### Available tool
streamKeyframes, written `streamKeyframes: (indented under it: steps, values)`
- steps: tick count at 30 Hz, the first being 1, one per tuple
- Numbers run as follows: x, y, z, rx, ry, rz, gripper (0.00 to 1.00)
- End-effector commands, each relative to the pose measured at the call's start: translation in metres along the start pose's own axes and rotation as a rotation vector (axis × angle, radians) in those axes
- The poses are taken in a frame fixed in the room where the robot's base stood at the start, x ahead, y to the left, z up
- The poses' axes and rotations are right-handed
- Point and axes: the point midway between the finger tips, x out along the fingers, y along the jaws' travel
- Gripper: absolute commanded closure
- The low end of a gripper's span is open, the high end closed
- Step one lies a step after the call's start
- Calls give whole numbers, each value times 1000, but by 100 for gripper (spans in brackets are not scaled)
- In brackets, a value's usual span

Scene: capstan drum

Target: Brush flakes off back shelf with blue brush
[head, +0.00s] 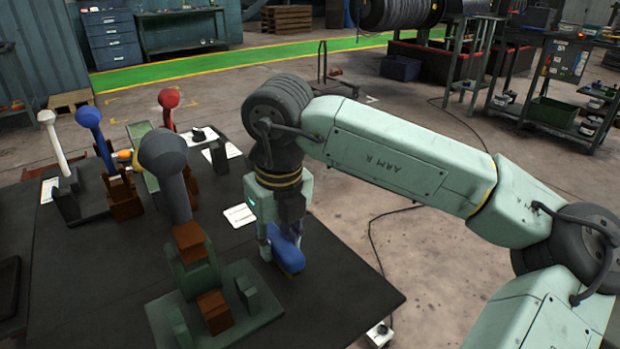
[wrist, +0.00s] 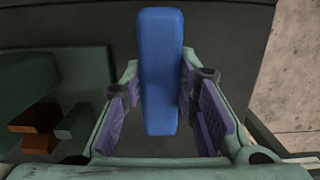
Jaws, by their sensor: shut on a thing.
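My gripper (head: 281,240) points down over the right part of the dark table, shut on the blue brush (head: 289,258). In the wrist view the brush (wrist: 160,65) is a long blue block between the purple finger pads of my gripper (wrist: 165,108). Its far end reaches out beyond the fingers. Its underside is hidden, and I cannot tell whether it touches the table. I cannot make out any flakes or say for sure which surface is the back shelf.
The dark table (head: 345,290) holds a grey-knobbed lever (head: 163,155) on a green base, left of my gripper. Blue (head: 89,118), red (head: 169,98) and white (head: 47,118) knobbed levers stand farther back. White cards (head: 239,215) lie between. The table's right front is bare.

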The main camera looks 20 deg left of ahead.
Motion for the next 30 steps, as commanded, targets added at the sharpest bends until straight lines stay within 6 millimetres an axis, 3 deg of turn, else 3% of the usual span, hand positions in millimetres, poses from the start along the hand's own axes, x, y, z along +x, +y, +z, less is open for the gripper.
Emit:
streamKeyframes:
  steps: [5, 18, 24, 30]
  values:
    - [-32, 2, 5, -5, -2, 0, 98]
    - [-70, 4, 11, -13, -1, 2, 98]
    - [-83, 5, 13, -17, 0, 3, 98]
    - [-84, 6, 13, -18, 0, 4, 98]
